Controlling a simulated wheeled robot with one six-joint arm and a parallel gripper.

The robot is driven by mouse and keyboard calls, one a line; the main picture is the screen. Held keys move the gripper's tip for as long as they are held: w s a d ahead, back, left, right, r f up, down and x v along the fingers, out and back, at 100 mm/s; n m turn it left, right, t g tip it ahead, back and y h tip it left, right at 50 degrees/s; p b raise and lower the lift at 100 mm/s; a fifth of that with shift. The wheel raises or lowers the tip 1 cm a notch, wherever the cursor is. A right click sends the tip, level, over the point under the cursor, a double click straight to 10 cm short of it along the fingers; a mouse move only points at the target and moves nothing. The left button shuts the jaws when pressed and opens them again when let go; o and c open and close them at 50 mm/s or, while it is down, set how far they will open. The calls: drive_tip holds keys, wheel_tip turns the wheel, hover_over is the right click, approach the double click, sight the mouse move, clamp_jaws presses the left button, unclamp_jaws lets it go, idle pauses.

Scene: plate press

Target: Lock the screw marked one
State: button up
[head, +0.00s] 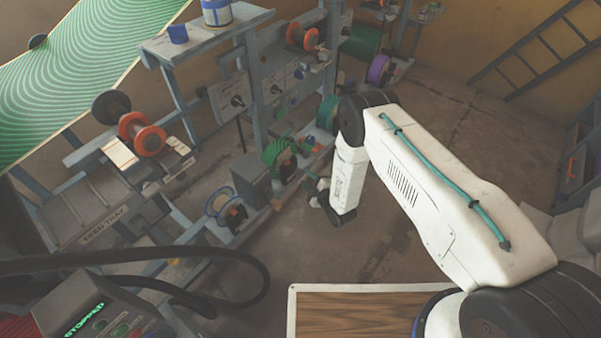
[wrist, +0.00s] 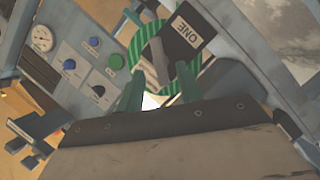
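In the wrist view a dark plate marked ONE (wrist: 188,27) sits at the top, beside a green striped ring (wrist: 137,52). A grey bar (wrist: 157,62), perhaps the screw's handle, crosses the ring's middle. My gripper (wrist: 159,88) shows as two teal fingers set apart, one on each side of the bar's lower end. I see no contact with the bar. In the head view my gripper (head: 311,184) is small beside a green striped spool (head: 277,153) on the rack; the marked plate cannot be read there.
A panel with a gauge (wrist: 41,38) and several knobs (wrist: 69,65) lies left of the ring in the wrist view. In the head view, rack beams and an orange spool (head: 141,135) stand left. Bare floor (head: 390,245) lies below my arm. A control box (head: 100,318) reads STOPPED.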

sight(302, 173)
drive_tip(key=x, duration=0.5)
drive_tip(key=shift+w+a, duration=0.3)
clamp_jaws()
